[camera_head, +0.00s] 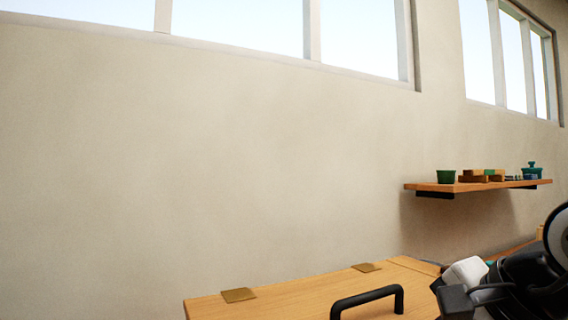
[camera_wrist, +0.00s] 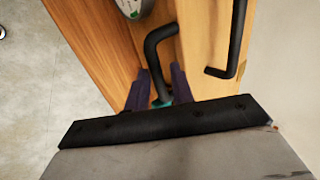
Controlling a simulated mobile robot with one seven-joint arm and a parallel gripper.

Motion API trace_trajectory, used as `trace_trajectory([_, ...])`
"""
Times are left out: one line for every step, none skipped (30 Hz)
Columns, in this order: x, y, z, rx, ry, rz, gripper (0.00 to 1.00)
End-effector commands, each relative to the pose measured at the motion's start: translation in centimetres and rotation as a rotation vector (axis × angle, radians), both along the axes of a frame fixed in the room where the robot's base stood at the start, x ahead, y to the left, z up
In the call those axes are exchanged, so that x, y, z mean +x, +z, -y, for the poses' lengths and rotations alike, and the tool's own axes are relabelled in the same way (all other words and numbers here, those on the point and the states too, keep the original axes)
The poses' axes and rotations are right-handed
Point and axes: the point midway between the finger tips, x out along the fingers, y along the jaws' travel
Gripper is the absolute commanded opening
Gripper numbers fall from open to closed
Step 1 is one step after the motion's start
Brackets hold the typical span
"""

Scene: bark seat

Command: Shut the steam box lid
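The wooden box top (camera_head: 285,299) is at the bottom of the head view, with brass hinges along its wall-side edge and a black handle (camera_head: 368,298) on it. How far the lid is raised cannot be told. In the wrist view, my gripper (camera_wrist: 158,75) has its purple fingers on either side of a bent black bar (camera_wrist: 158,48) against the wood. The fingers are apart; whether they press on the bar is unclear. A second black handle (camera_wrist: 237,40) is to the right on a paler wood panel (camera_wrist: 207,25). The head view does not show my fingertips clearly.
A wall shelf (camera_head: 470,187) with a green pot (camera_head: 446,177), wooden blocks and a teal lidded pot (camera_head: 531,170) is at the right. A plain wall stands behind the box. A pale rounded object (camera_wrist: 132,7) is at the top of the wrist view; floor shows at left.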

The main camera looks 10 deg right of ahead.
Motion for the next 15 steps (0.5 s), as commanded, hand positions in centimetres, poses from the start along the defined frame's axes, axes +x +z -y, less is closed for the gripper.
trace_trajectory([-0.1,0.3,0.1,0.001,-0.001,0.001,0.24])
trace_trajectory([-0.2,0.5,0.1,0.001,-0.001,0.001,0.24])
trace_trajectory([-0.4,0.7,0.2,0.001,-0.001,0.000,0.24])
trace_trajectory([-0.5,0.9,0.2,0.001,-0.001,0.000,0.24])
trace_trajectory([-0.7,1.1,0.3,0.001,-0.001,0.000,0.24])
trace_trajectory([-0.9,1.4,0.3,0.001,-0.001,0.000,0.24])
trace_trajectory([-1.0,1.6,0.4,0.001,-0.001,0.001,0.24])
trace_trajectory([-1.2,1.8,0.4,0.000,0.000,0.001,0.24])
trace_trajectory([-1.4,2.0,0.5,0.000,0.000,0.001,0.24])
trace_trajectory([-1.5,2.2,0.6,0.001,-0.001,0.001,0.24])
trace_trajectory([-1.6,2.4,0.6,0.001,-0.001,0.001,0.24])
trace_trajectory([-1.8,2.6,0.7,0.001,-0.001,0.001,0.24])
trace_trajectory([-2.0,2.8,0.8,0.001,-0.001,0.001,0.24])
trace_trajectory([-2.1,3.0,0.8,0.001,-0.001,0.001,0.24])
trace_trajectory([-2.3,3.2,0.9,0.000,-0.001,0.001,0.24])
